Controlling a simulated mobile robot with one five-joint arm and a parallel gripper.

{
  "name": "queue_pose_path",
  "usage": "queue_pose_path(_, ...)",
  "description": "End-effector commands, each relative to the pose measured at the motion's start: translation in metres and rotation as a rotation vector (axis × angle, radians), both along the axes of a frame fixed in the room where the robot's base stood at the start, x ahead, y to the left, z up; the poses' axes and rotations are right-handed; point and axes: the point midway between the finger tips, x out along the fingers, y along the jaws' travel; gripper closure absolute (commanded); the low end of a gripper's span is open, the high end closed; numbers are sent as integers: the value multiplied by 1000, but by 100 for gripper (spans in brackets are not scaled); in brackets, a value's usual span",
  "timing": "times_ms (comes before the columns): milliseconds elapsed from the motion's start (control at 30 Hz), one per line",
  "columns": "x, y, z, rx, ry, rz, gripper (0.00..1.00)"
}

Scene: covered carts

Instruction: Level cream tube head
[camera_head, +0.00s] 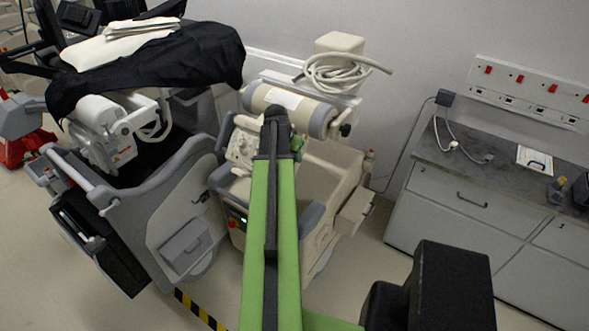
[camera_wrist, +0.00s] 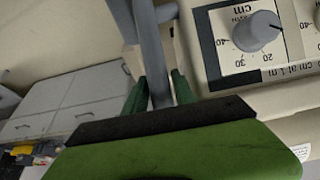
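The cream tube head (camera_head: 298,108) is a cylinder with grey end bands on the middle cart. It slopes down to the right in the head view. My green arm reaches up to it, and my gripper's dark end hides part of its front. In the wrist view, my gripper (camera_wrist: 159,88) has its two green fingers on either side of a grey bar (camera_wrist: 150,45). The fingers look close to the bar, but whether they press on it is unclear. A white dial plate with a grey knob (camera_wrist: 255,30) and a cm scale is on the cream housing to the right.
A grey cart (camera_head: 180,210) under a black cover (camera_head: 185,60) stands close on the left. Coiled cream hose (camera_head: 335,72) lies behind the tube head. Drawer cabinets (camera_head: 455,200) line the right wall. Some floor is free between cart and cabinets.

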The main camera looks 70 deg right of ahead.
Motion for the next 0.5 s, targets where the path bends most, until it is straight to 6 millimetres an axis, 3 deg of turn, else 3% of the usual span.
queue_pose_path(33, -1, -4, -17, 0, 0, -1, 68)
queue_pose_path(100, -1, -7, -22, 0, 0, 0, 68)
queue_pose_path(400, -2, -9, -21, 0, 0, 1, 68)
queue_pose_path(500, -2, -9, -21, 0, 0, 1, 80)
